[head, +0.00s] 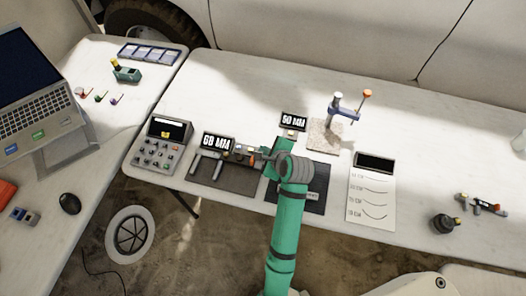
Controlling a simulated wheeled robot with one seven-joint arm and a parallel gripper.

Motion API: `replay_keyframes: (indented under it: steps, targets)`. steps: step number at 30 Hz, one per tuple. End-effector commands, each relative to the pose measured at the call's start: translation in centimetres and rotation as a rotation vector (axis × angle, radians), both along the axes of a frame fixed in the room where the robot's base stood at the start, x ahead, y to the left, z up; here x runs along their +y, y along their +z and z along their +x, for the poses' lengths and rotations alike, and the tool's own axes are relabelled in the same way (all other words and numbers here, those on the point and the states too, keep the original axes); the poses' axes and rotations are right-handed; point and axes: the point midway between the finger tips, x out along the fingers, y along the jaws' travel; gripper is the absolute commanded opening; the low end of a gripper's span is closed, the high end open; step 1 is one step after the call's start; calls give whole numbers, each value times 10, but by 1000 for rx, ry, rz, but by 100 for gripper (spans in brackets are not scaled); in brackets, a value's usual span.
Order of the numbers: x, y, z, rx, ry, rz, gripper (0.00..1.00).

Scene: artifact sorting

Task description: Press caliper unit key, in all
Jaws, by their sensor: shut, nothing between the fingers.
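A caliper-like device with a black display (218,142) and pale grey jaws lies on a dark mat (220,180) at the middle left of the table. Small coloured keys (239,151) show along its bar, just right of the display; I cannot tell which is the unit key. My green arm reaches up from the bottom. My gripper (263,156) is shut and empty, at the right end of the bar. I cannot tell whether it touches the device. The gripper and wrist hide part of what lies behind them.
A grey keypad device (160,146) stands left. A small display (293,122) and a clamp-like stand (343,110) are behind my wrist.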

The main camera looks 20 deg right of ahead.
Motion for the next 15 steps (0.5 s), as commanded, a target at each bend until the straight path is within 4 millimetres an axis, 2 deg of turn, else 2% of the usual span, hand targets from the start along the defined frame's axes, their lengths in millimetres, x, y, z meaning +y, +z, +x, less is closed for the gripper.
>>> replay_keyframes:
  steps: [7,15]
  targets:
    - [0,12,0,-1,-1,0,0]
    - [0,13,0,-1,-1,0,0]
